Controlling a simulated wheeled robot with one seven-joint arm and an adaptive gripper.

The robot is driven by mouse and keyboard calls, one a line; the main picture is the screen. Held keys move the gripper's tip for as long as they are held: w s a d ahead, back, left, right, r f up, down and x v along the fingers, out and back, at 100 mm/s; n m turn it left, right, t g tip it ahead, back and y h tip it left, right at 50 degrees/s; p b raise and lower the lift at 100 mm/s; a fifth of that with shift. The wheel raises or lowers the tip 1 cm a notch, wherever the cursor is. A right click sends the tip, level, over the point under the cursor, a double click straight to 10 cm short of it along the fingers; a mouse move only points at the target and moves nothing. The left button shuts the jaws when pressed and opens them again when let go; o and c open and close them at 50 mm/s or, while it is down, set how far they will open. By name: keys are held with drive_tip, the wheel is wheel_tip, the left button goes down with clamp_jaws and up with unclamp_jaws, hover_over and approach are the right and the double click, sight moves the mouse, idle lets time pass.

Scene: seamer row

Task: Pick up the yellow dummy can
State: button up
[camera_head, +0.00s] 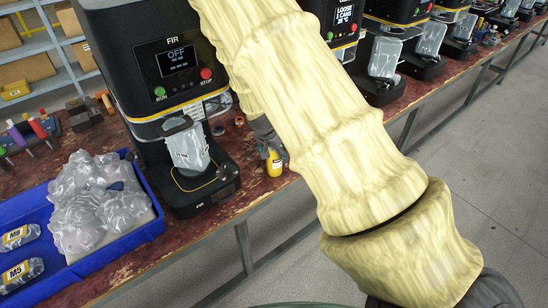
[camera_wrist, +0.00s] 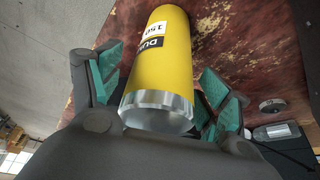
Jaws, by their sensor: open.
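The yellow dummy can (camera_wrist: 163,62) has a silver metal rim and a white label with black print. In the wrist view it lies between the two teal-padded fingers of my gripper (camera_wrist: 160,85). In the head view the can (camera_head: 274,164) stands near the front edge of the red worn bench, to the right of the FIR machine. My gripper (camera_head: 265,135) is beside it there, mostly hidden behind my arm.
The FIR machine (camera_head: 150,60) stands left of the can, its display reading OFF. A blue tray (camera_head: 148,228) with clear-wrapped items is at the left. More machines (camera_head: 385,55) line the bench to the right. A small round part (camera_wrist: 272,105) lies near the gripper.

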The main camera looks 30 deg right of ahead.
drive_tip(key=c, duration=1.2)
